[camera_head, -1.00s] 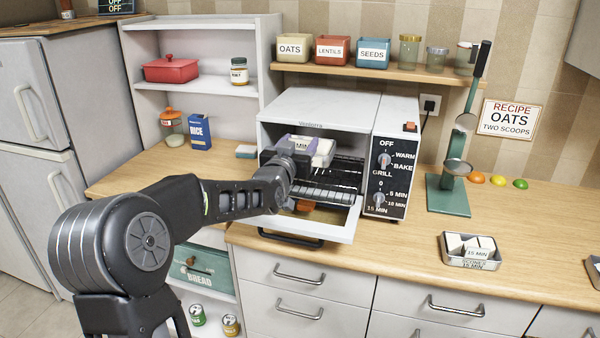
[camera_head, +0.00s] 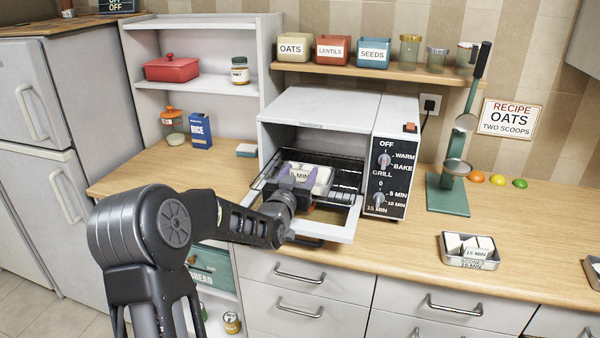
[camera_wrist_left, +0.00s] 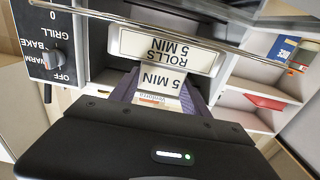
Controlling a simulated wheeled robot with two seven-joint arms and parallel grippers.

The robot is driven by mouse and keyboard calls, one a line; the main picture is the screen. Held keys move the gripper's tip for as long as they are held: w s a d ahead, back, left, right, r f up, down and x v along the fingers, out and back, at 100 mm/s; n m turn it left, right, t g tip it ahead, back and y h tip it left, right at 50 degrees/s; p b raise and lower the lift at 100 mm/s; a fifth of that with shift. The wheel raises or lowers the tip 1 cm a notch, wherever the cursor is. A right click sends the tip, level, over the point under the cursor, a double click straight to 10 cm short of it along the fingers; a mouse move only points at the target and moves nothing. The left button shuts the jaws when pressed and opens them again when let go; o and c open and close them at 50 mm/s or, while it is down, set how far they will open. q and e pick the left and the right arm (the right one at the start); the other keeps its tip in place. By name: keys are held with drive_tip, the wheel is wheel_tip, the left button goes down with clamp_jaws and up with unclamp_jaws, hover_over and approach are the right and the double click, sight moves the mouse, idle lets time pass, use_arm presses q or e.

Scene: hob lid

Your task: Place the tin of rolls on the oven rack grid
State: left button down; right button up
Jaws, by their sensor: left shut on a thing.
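The tin of rolls (camera_head: 322,180), a pale tin with white rolls and a "5 MIN" label, is at the open oven's mouth, over the wire oven rack grid (camera_head: 345,187). I cannot tell whether it touches the wires. My left gripper (camera_head: 291,180) is shut on the tin's near side. In the left wrist view the tin's label (camera_wrist_left: 168,50) reads "ROLLS 5 MIN" upside down, just beyond the purple fingers of my left gripper (camera_wrist_left: 160,92). A rack wire (camera_wrist_left: 225,45) crosses that view. My right gripper is not in view.
The oven door (camera_head: 340,229) is folded down in front. The oven's control panel (camera_head: 387,175) stands right of the opening. A tin of scones (camera_head: 470,262) and a green stand (camera_head: 448,195) are further right. Counter between them is clear.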

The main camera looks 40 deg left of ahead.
use_arm(q)
drive_tip(key=c, duration=0.5)
unclamp_jaws()
drive_tip(key=b+v, duration=0.3)
drive_tip(key=v, duration=0.9)
drive_tip(key=shift+d, duration=0.1)
